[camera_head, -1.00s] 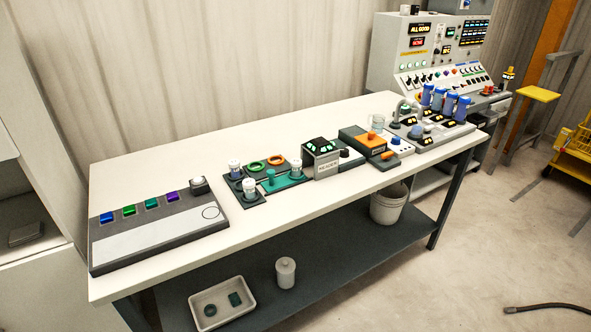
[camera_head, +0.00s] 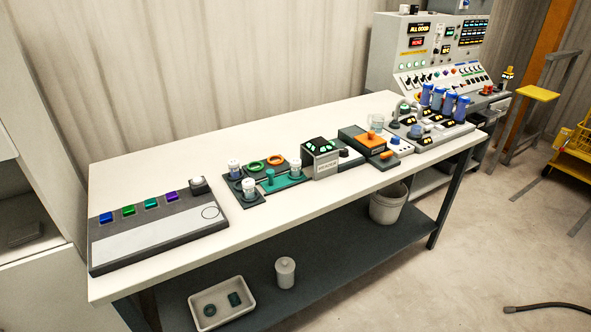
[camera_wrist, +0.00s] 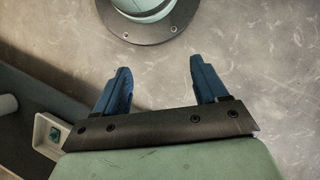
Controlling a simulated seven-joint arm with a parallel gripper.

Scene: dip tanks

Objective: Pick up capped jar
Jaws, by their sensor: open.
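My gripper (camera_wrist: 160,68) shows only in the wrist view, with its two blue fingers apart and nothing between them. Bare floor lies behind them. In the head view, a white-topped jar (camera_head: 234,168) stands at the back left of a dark tray on the table. A second white-topped jar (camera_head: 249,189) stands at the tray's front. A larger white lidded container (camera_head: 285,271) stands on the lower shelf. I cannot tell which one is the capped jar. None is near my gripper.
The white table (camera_head: 200,160) also carries a flat grey panel (camera_head: 165,229) with coloured blocks, a grey box (camera_head: 320,160), and blue cylinders (camera_head: 438,98) at the right. A white bin (camera_head: 220,299) sits on the lower shelf. The table's back left is clear.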

